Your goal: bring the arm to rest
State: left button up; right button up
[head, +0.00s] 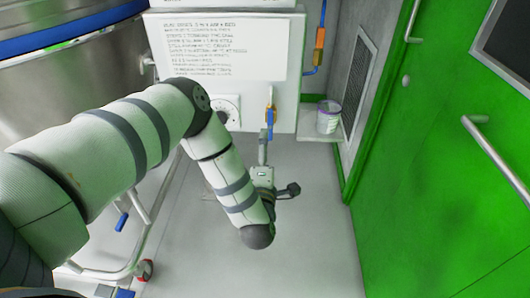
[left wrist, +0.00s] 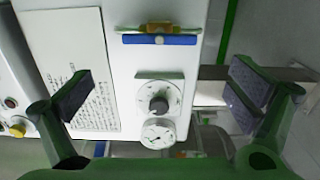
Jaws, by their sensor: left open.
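My left arm comes in from the left in the head view, bends at its elbow and reaches down over the floor. My left gripper (head: 275,185) shows small beyond the forearm, partly hidden by it. In the left wrist view my left gripper (left wrist: 162,95) has its two dark-padded fingers spread wide, with nothing between them. Beyond the fingers is the white cabinet face with a dial (left wrist: 158,98) and a round gauge (left wrist: 158,133). I see no contact with it. My right gripper is in neither view.
A white cabinet (head: 285,95) with a printed sheet (head: 222,50) stands ahead. A blue-handled valve (head: 270,118) is at its right. A steel vessel (head: 105,75) stands left. A white tub (head: 328,117) sits on a ledge. A green door (head: 430,170) closes the right. The floor (head: 300,250) is clear.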

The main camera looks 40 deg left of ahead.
pick_arm(q)
jog(key=shift+s+d, duration=0.2)
jog(key=shift+s, duration=0.1)
jog(key=s+d+f+m+g+h+p, duration=0.1)
jog(key=s+d+f+m+g+h, duration=0.3)
jog(key=s+d+f+m+h, duration=0.25)
jog(key=s+d+f+m+g+h+p, duration=0.1)
jog(key=s+d+f+m+g+h, duration=0.2)
jog(key=s+d+f+m, duration=0.45)
jog(key=s+a+r+m+g, duration=0.1)
jog(key=s+m+g, duration=0.4)
jog(key=s, duration=0.9)
jog(key=s+a+r+m+g, duration=0.2)
jog(key=s+a+m+g, duration=0.2)
jog(key=s, duration=1.1)
jog(key=shift+r+m+g+p, duration=0.25)
jog(key=shift+m+g+p, duration=0.2)
jog(key=shift+g, duration=0.45)
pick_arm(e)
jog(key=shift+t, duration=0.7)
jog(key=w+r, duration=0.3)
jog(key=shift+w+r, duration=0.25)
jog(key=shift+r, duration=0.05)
